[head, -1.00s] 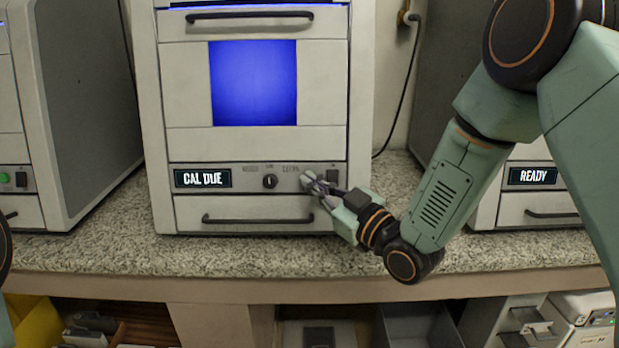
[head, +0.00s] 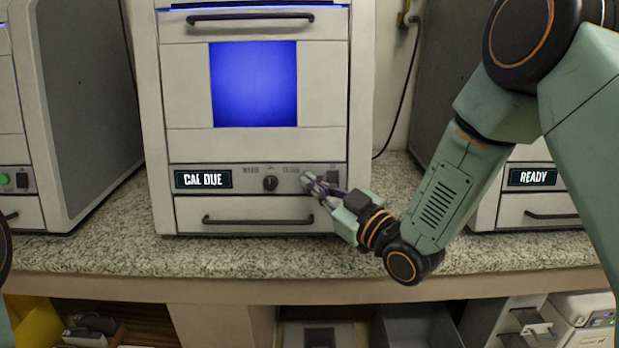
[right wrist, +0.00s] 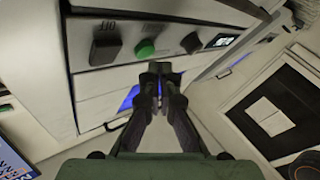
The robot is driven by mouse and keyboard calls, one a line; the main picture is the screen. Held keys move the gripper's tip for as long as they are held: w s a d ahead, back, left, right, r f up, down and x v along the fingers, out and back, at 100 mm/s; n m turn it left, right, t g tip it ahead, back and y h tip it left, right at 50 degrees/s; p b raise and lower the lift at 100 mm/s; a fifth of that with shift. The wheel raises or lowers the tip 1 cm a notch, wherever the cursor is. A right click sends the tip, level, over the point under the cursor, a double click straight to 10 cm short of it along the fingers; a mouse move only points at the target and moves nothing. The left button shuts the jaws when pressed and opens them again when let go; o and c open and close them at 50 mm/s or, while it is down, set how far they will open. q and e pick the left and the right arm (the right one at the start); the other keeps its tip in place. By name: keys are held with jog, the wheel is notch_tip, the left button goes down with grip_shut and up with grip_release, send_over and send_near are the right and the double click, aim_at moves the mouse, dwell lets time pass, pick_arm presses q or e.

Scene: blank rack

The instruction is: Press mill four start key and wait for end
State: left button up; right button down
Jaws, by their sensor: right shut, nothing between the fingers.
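A pale mill (head: 320,90) stands in the middle of the head view, with a blue-lit window (head: 253,85) and a display (head: 203,179) reading "CAL DUE". No mill number can be read on it. My right gripper (head: 308,181) is shut and empty, at the right part of its control panel. In the right wrist view, the shut fingertips (right wrist: 160,68) are just below and right of a round green key (right wrist: 146,48). A black switch (right wrist: 104,50) and a dark knob (right wrist: 190,42) flank the key. Whether the fingertips touch the panel cannot be told. My left gripper is out of view.
Another mill (head: 520,205) at the right shows "READY". A third mill (head: 60,110) stands at the left, with a green key (head: 5,178). The granite counter (head: 110,250) is clear in front. Bins and boxes (head: 415,325) sit on the shelf below.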

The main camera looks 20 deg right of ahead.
jog(key=shift+w, duration=0.1)
jog(key=shift+w+d+f, duration=0.1)
jog(key=shift+w, duration=0.2)
jog(key=shift+w+d, duration=0.15)
jog(key=shift+w, duration=0.25)
dwell(1.0)
dwell(0.4)
jog(key=shift+s+a, duration=0.25)
jog(key=shift+s, duration=0.55)
jog(key=shift+s+a+r+p, duration=0.2)
jog(key=shift+s+a+p, duration=0.05)
jog(key=shift+s, duration=0.55)
jog(key=shift+s+a+r+p, duration=0.2)
jog(key=shift+s+r, duration=0.05)
jog(key=shift+s, duration=0.5)
jog(key=shift+s+a+r+p, duration=0.2)
jog(key=shift+s+a+p, duration=0.05)
jog(key=shift+s, duration=0.55)
jog(key=shift+f, duration=0.1)
